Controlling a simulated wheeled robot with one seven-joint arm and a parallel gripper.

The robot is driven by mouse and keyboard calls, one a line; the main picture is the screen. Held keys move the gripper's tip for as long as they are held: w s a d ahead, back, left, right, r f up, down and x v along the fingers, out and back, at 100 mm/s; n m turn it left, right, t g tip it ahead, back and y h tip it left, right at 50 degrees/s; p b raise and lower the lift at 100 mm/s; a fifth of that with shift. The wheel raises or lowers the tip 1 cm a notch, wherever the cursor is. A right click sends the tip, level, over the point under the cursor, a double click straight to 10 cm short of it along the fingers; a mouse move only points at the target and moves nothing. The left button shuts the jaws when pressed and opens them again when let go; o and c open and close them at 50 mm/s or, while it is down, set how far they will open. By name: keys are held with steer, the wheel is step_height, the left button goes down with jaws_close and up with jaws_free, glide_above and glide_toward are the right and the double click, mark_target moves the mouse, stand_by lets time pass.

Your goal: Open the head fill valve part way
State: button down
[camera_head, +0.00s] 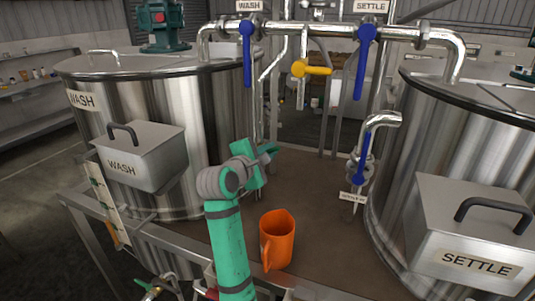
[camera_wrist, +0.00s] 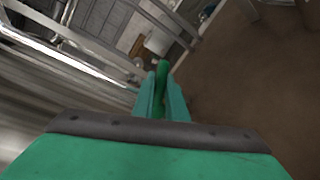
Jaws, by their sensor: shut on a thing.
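My gripper (camera_head: 262,163) is beside the right side of the wash tank, above the bench. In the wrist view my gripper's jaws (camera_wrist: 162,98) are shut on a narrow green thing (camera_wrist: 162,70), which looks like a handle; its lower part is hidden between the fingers. I cannot tell which valve it belongs to. On the overhead pipe, a blue handle (camera_head: 247,54) under the WASH sign and a blue handle (camera_head: 364,62) under the SETTLE sign hang down. A yellow handle (camera_head: 311,69) lies across the middle branch. No label naming the head fill valve is readable.
The wash tank (camera_head: 185,100) is at left, the settle tank (camera_head: 410,165) at right. An orange jug (camera_head: 277,238) stands on the bench (camera_head: 318,200) close to my arm. A settle outlet with a blue handle (camera_head: 361,160) juts out at right.

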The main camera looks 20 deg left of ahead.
steer(key=shift+w+d+r+h, duration=0.2)
steer(key=shift+d+r+h, duration=0.1)
steer(key=shift+d+r, duration=0.3)
steer(key=shift+n, duration=0.3)
steer(key=c, duration=1.8)
jaws_free()
steer(key=shift+o, duration=0.2)
steer(key=shift+a+f, duration=0.1)
steer(key=shift+a, duration=0.15)
steer(key=shift+s, duration=0.2)
steer(key=v, duration=1)
steer(key=shift+s, duration=0.3)
